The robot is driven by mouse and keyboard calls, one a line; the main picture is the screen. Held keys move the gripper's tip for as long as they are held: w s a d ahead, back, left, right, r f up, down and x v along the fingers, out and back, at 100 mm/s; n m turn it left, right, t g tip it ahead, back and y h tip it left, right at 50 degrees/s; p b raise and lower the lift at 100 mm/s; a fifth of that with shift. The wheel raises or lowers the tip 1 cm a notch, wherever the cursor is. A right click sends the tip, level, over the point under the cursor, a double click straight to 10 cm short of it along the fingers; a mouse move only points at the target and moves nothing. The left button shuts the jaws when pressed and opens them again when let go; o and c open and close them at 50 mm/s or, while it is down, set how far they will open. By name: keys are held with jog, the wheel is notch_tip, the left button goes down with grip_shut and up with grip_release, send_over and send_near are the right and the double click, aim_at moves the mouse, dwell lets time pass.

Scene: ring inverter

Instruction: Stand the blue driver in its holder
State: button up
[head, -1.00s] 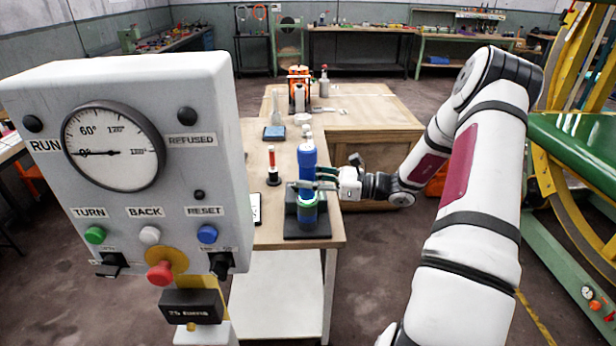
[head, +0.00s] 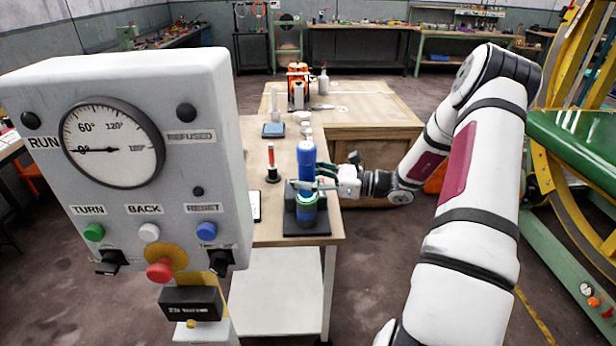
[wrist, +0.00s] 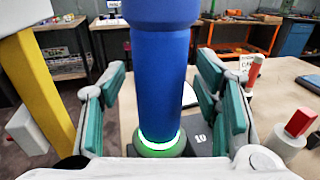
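The blue driver (head: 307,160) stands upright on the near bench, its lower end at a round holder (head: 307,215) on a black base. In the wrist view the blue driver (wrist: 160,80) rises through the middle, and a lit white and green ring (wrist: 160,142) encircles its foot. My gripper (head: 312,182) reaches in from the right at the driver's lower part. In the wrist view the teal-padded fingers of my gripper (wrist: 160,100) stand on either side of the driver, with visible gaps. How deep the driver sits in the holder is hidden.
A grey control panel (head: 120,190) with dial and buttons fills the left foreground. A red-topped tool (head: 271,160) stands on the bench left of the driver. Bare wood (head: 375,115) shows on the far bench.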

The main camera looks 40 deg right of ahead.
jog(key=shift+f, duration=0.1)
jog(key=v, duration=1.2)
